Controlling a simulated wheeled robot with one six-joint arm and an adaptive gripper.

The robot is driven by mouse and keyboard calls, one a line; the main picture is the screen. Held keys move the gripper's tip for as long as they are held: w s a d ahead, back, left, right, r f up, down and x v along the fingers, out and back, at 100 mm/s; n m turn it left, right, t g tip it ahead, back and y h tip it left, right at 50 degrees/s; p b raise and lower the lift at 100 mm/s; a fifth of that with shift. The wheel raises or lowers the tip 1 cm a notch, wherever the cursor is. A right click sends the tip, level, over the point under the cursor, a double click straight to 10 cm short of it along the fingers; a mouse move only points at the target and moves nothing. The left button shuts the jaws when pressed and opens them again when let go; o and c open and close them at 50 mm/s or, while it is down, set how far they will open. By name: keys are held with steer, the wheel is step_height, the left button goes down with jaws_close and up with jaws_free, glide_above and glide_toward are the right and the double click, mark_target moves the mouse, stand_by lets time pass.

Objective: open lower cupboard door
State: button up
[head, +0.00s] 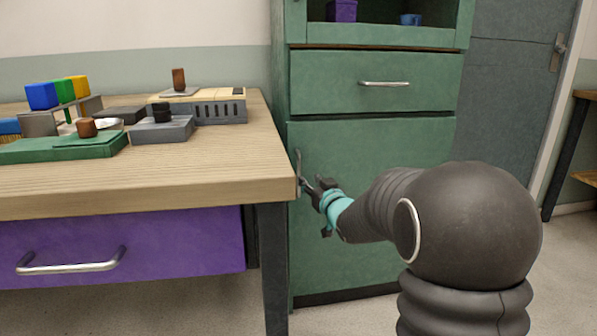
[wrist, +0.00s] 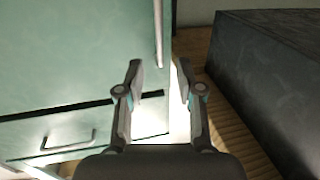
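The lower cupboard door (head: 375,205) is a flat green panel under a drawer, and it looks closed. Its vertical metal handle (head: 298,172) is at the door's left edge, close to the table corner. My gripper (head: 309,186) is just beside this handle, seen small and partly hidden by my arm in the head view. In the wrist view the door (wrist: 75,50) fills the left, and the handle (wrist: 158,35) shows beyond the fingertips, roughly in line with the gap between them. My gripper (wrist: 160,72) is open, with nothing visible between its fingers.
The wooden table (head: 200,190) stands close at the left, its corner near the handle and its dark leg (head: 273,270) beside the cupboard. A purple drawer (head: 150,245) is under it. The green upper drawer (head: 375,80) looks closed. Floor shows at the right.

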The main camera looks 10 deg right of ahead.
steer(key=w, duration=0.3)
steer(key=w+a, duration=0.1)
steer(key=w, duration=0.2)
steer(key=w+a, duration=0.1)
steer(key=w, duration=0.2)
steer(key=shift+w, duration=0.25)
jaws_close()
